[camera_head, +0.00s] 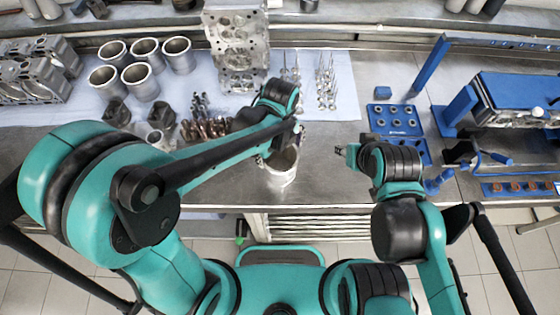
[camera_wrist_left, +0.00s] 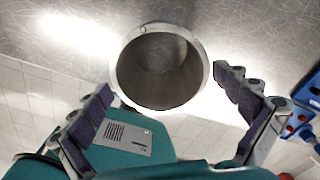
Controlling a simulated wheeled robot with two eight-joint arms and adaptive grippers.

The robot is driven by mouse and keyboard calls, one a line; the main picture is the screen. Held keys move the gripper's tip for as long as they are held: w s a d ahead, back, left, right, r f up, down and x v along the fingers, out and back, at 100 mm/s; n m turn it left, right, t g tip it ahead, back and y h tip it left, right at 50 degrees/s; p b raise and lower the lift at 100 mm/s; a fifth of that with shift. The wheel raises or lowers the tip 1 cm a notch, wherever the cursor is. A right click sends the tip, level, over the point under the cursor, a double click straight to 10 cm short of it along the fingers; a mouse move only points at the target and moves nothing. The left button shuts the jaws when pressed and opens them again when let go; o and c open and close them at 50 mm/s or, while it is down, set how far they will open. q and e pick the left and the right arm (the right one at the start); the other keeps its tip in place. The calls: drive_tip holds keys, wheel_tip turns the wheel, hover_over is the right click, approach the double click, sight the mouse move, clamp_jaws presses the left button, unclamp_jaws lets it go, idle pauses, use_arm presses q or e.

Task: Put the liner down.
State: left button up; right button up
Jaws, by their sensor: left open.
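The liner (camera_head: 281,172), a silver metal cylinder with an open top, stands upright on the steel bench close to its front edge. The left wrist view looks down into the bore of the liner (camera_wrist_left: 160,70), with its pale rim towards me. My left gripper (camera_wrist_left: 165,86) is open, with one finger on each side of the liner and a visible gap at the right finger. In the head view the left gripper (camera_head: 279,152) is at the liner's top and partly covers it. My right gripper (camera_head: 342,150) is over the bench to the right, small and apart from the liner.
Several similar liners (camera_head: 141,76) stand on a pale mat at the back left. A metal cylinder head (camera_head: 238,45) stands at the back middle. A blue tray (camera_head: 393,120) lies to the right. The bench between the liner and my right gripper is clear.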

use_arm(q)
wheel_tip(320, 180, down, 6)
drive_tip(key=shift+r+b, duration=0.2)
drive_tip(key=shift+b, duration=0.5)
drive_tip(key=shift+c, duration=0.3)
drive_tip(key=c, duration=1.4)
